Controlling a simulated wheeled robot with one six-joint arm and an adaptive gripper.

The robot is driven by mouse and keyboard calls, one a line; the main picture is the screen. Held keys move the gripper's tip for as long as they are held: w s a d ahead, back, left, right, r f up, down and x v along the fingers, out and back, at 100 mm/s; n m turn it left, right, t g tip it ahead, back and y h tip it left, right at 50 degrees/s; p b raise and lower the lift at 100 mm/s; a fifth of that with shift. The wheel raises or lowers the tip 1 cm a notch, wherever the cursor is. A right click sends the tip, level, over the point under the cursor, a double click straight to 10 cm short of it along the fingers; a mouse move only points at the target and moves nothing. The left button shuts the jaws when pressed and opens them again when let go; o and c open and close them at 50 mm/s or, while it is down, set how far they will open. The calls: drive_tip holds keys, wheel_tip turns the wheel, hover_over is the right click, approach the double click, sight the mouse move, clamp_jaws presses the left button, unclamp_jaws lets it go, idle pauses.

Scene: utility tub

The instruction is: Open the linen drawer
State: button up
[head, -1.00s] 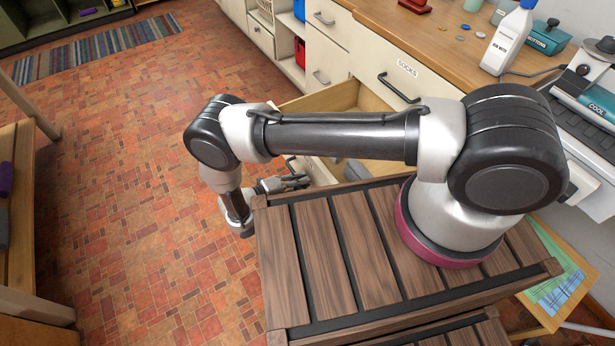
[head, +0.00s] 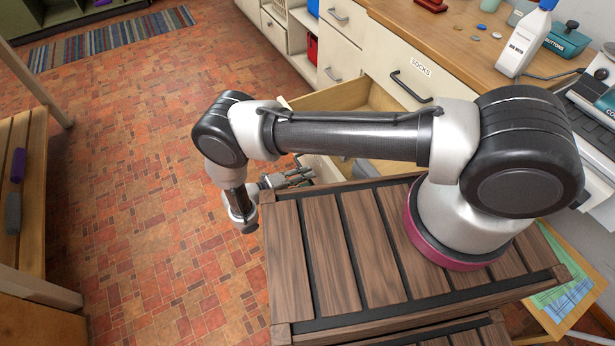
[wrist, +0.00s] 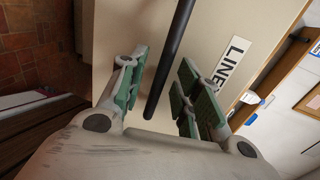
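The linen drawer shows in the wrist view as a cream front (wrist: 215,25) with a partly hidden label (wrist: 232,62) reading "LINE". Its dark bar handle (wrist: 170,60) runs between my gripper's fingers (wrist: 162,90). The green-padded fingers are apart, with a gap on each side of the bar. In the head view my gripper (head: 292,177) is low beside the wooden slatted top, at the cabinet side. A drawer (head: 345,97) there stands pulled out, its wooden inside showing; my arm hides much of its front. I cannot tell for certain that it is the linen drawer.
The closed socks drawer (head: 440,82) sits at the cabinet, below the wooden counter (head: 455,42). A white bottle (head: 523,42) and small items stand on the counter. The slatted top (head: 345,235) lies close to my gripper. Tiled floor (head: 140,190) at left is open.

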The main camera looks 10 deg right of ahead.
drive_tip(key=v, duration=1)
drive_tip(key=shift+a, duration=0.35)
drive_tip(key=shift+s, duration=0.15)
